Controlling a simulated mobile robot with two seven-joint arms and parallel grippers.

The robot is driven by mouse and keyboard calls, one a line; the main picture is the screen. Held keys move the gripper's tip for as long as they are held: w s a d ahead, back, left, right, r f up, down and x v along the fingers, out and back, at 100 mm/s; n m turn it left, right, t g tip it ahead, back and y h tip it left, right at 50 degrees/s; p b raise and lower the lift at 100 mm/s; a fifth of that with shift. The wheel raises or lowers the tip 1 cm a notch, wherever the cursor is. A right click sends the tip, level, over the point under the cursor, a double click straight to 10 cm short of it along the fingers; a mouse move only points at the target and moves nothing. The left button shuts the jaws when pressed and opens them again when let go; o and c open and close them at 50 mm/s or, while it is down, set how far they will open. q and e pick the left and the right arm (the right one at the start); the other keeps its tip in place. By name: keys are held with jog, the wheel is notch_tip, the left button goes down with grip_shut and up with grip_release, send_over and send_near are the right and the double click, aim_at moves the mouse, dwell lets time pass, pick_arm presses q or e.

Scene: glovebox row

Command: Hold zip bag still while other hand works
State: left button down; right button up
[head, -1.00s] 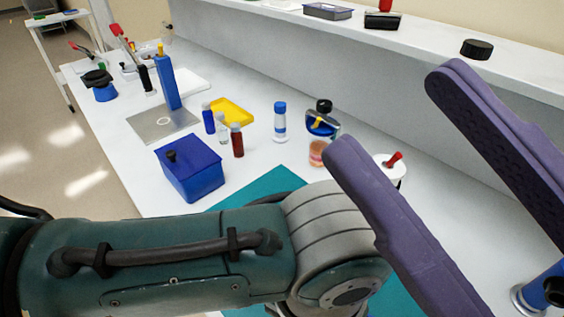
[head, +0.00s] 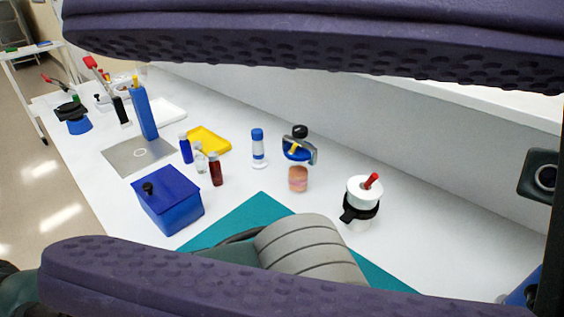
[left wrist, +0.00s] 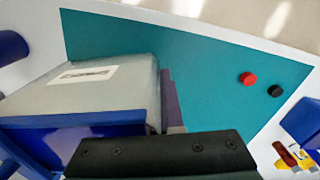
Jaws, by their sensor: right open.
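In the left wrist view a pale grey, flat-faced piece with a printed white label (left wrist: 85,76) fills the left side, with blue along its lower edge. It may be the zip bag, but I cannot tell for sure. My left gripper (left wrist: 172,103) shows there only as a purple sliver against its right edge, above a black mount; its jaws are mostly hidden. In the head view the grey wrist of my left arm hides what lies under it. My right gripper (head: 62,150) is close to the head camera, its two purple fingers wide apart with nothing between them.
A teal mat (head: 228,222) lies on the white bench. Around it stand a blue box (head: 170,203), small vials (head: 216,169), a yellow tray (head: 208,140), a blue-capped bottle (head: 258,148) and a white pot (head: 362,200). A red cap (left wrist: 248,78) lies on the mat.

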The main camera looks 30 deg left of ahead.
jog(key=shift+s+r, duration=0.1)
jog(key=shift+s, duration=0.3)
jog(key=c, duration=0.5)
jog(key=shift+w, duration=0.15)
jog(key=shift+c, duration=0.5)
jog(key=w+d+f+m, duration=0.1)
jog(key=d+f+m, duration=0.1)
jog(key=m, duration=0.1)
jog(key=w+d+f+m+t, duration=0.1)
jog(key=f+m, duration=0.2)
jog(key=w+d+f+m+t, duration=0.1)
jog(key=d+f+m, duration=0.1)
jog(key=m, duration=0.1)
jog(key=shift+d+f+m, duration=0.15)
jog(key=shift+d+m, duration=0.15)
jog(key=shift+d, duration=0.05)
grip_shut()
jog(key=w+d+f+m+t+h, duration=0.1)
jog(key=d+f+m+t, duration=0.4)
jog(key=d+m, duration=0.65)
jog(key=w+d+f+m+t+h, duration=0.1)
jog(key=d+f+m+t, duration=0.2)
jog(key=d+f+m, duration=0.65)
jog(key=a+m, duration=0.3)
jog(key=a, duration=0.8)
jog(key=shift+w+a+r, duration=0.25)
jog(key=shift+w+a, duration=0.05)
jog(key=shift+w, duration=0.1)
